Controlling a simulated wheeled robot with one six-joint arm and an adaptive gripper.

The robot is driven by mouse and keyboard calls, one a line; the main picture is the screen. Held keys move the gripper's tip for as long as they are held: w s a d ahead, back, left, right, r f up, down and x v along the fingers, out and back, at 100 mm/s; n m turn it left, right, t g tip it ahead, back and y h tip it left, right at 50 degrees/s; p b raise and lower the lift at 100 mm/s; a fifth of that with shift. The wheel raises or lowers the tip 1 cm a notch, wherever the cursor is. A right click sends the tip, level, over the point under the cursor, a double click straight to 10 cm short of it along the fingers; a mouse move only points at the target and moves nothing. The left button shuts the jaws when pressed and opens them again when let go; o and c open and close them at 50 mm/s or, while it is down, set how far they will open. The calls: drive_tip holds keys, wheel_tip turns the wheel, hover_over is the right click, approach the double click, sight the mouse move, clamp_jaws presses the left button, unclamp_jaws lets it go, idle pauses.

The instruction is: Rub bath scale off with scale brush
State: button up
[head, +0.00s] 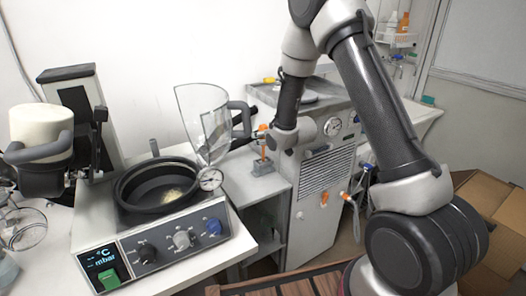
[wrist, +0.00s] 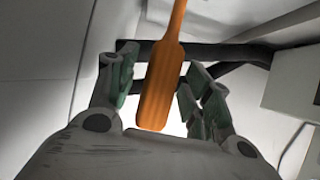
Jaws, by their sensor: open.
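The scale brush's orange handle (head: 263,146) stands upright in a small grey block (head: 263,168) to the right of the bath in the head view. In the wrist view the orange handle (wrist: 163,85) lies between the two fingers of my gripper (wrist: 156,82). The fingers are open, with a gap on each side of the handle. The brush's bristle end is not visible. The dark round bath (head: 128,190) sits in the instrument with a pale yellowish scale patch (head: 174,196) on its floor.
A clear glass vessel (head: 203,115) with a dark handle stands behind the bath, close left of the brush. The control panel (head: 160,250) with knobs is in front. A grey gauge cabinet (head: 320,185) stands behind my gripper. Glassware (head: 22,228) is at far left.

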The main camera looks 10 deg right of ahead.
sight(264, 126)
clamp_jaws()
drive_tip(key=shift+r, duration=0.15)
drive_tip(key=shift+r, duration=0.85)
drive_tip(key=shift+r, duration=2.55)
drive_tip(key=shift+r, duration=2.5)
